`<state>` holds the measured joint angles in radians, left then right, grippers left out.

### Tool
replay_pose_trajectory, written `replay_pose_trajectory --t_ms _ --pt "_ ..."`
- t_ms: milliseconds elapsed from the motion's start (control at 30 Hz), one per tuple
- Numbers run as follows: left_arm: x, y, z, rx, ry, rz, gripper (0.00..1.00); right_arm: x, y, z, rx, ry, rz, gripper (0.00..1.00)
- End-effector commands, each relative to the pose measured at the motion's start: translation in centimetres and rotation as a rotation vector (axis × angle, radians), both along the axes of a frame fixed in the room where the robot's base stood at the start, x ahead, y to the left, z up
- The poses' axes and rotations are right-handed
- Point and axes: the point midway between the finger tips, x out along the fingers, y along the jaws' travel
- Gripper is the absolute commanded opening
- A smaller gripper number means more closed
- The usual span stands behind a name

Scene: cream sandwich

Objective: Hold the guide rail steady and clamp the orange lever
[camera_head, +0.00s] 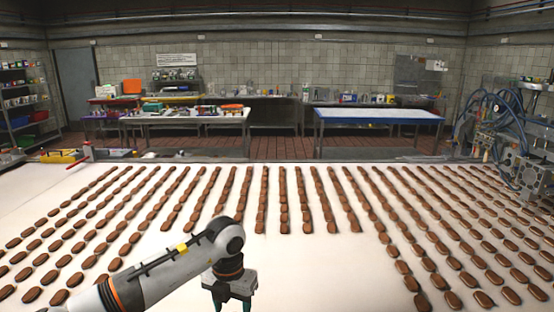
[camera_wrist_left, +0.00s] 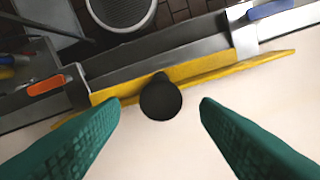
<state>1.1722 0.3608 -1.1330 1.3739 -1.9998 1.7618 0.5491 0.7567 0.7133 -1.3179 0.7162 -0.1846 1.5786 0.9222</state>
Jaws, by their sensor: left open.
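The yellow guide rail (camera_wrist_left: 205,72) runs slantwise across the left wrist view, along the edge of the white surface. A round black knob (camera_wrist_left: 161,100) stands in front of it. The orange lever (camera_wrist_left: 46,86) is at the left, beside the rail's metal frame. My left gripper (camera_wrist_left: 160,101) is open, with its green fingers apart on either side of the knob in the picture. No contact shows, and I cannot tell the depth between fingers and knob. In the head view my left gripper (camera_head: 231,301) points down at the bottom, its tips cut off. My right gripper is not in view.
A blue lever (camera_wrist_left: 270,9) sits on a metal bracket at the right. In the head view, long rows of brown biscuits (camera_head: 283,200) cover the white belt (camera_head: 330,265). Hoses and machinery (camera_head: 510,125) stand at the right. The belt around my left gripper is bare.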

Motion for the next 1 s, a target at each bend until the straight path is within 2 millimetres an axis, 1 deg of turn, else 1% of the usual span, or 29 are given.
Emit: replay_pose_trajectory --t_ms 67,233,467,567,667,767,1000 --pt "0.0 0.0 -0.1 0.0 0.001 0.0 0.57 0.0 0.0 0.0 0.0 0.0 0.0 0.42" --pt "0.0 0.0 -0.1 0.0 0.001 0.0 0.82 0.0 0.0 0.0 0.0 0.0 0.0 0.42" --pt "0.0 0.0 -0.1 0.0 0.001 0.001 0.82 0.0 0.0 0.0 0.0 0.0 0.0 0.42" --pt "0.0 0.0 0.2 0.0 0.0 0.0 0.82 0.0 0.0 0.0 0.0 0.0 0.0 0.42" --pt "0.1 0.0 1.3 0.0 -0.001 0.0 0.82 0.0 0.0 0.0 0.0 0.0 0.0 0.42" --pt "0.1 0.0 3.1 0.0 -0.003 0.0 0.82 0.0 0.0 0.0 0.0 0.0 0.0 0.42" --pt "0.1 0.0 8.3 -0.001 -0.003 0.0 0.82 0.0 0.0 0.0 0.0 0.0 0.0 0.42"
